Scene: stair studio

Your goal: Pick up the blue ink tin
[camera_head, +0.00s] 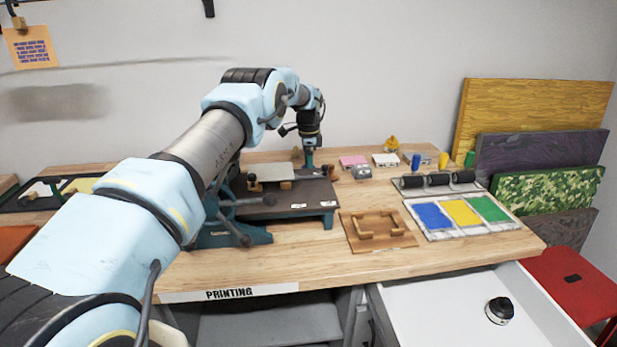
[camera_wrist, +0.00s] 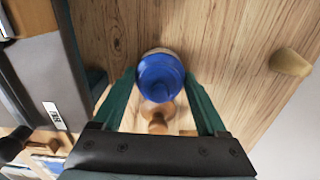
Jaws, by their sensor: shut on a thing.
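My gripper (camera_wrist: 160,85) has its dark green fingers closed on the two sides of a blue round tin (camera_wrist: 160,72), which has a tan rim at its far edge. In the head view my gripper (camera_head: 310,165) points down at the back of the wooden bench, just behind the dark press bed. The held tin cannot be made out in that view. Whether the tin touches the bench is unclear.
A turned wooden knob (camera_wrist: 158,112) lies close by the tin. The press (camera_head: 262,215) stands in front of my gripper. Blue (camera_head: 416,161), yellow (camera_head: 443,160) and green (camera_head: 469,158) cylinders stand right, behind the rollers (camera_head: 438,180). An open drawer (camera_head: 440,305) sticks out below.

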